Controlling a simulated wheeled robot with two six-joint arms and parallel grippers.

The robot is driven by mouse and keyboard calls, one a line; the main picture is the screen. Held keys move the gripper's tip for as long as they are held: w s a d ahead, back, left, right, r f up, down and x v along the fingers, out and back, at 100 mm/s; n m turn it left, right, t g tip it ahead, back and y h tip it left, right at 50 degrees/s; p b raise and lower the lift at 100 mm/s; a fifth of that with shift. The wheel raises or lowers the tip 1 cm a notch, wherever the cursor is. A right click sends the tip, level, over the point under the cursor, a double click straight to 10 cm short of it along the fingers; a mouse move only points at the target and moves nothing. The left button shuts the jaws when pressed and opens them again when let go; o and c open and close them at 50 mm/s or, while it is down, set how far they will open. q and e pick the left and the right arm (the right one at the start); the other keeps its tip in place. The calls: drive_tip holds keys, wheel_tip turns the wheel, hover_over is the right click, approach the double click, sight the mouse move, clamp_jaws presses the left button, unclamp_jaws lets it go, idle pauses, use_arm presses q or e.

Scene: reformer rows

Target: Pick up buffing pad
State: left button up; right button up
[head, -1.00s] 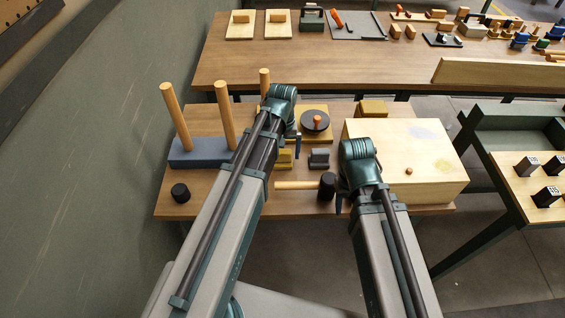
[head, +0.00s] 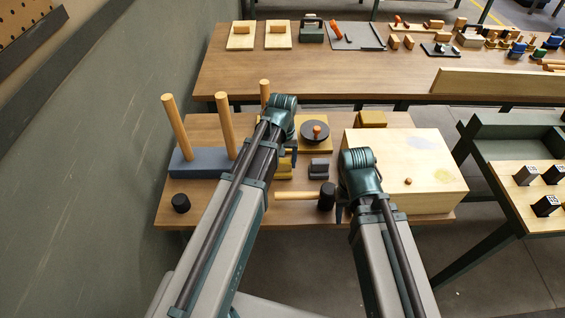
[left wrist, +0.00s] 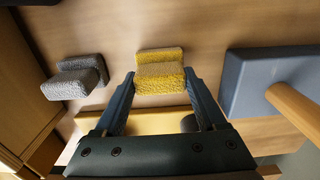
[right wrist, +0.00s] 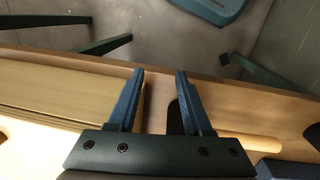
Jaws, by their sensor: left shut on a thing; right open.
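A yellow buffing pad (head: 284,170) sits on the near wooden table, partly hidden by my left arm in the head view. In the left wrist view the yellow pad (left wrist: 160,68) is between the fingertips of my left gripper (left wrist: 160,78), which is shut on it. I cannot tell whether it is clear of the table. A similar grey pad (head: 319,168) lies just right of it; it also shows in the left wrist view (left wrist: 75,78). My right gripper (right wrist: 160,75) is open and empty, near the table's front edge beside the black mallet head (right wrist: 174,118).
A blue-grey base (head: 190,161) with upright wooden pegs stands at the left. A mallet (head: 326,196) lies in front of the pads. A pale wooden box (head: 400,170) fills the table's right side. A round black disc (head: 315,131) sits behind the pads.

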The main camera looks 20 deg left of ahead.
sight(282, 161)
use_arm(q)
wheel_tip(282, 161, up, 10)
drive_tip(key=p, duration=0.9)
drive_tip(key=shift+f, duration=0.15)
drive_tip(key=o, duration=0.9)
drive_tip(key=shift+c, duration=0.2)
drive_tip(key=c, duration=0.7)
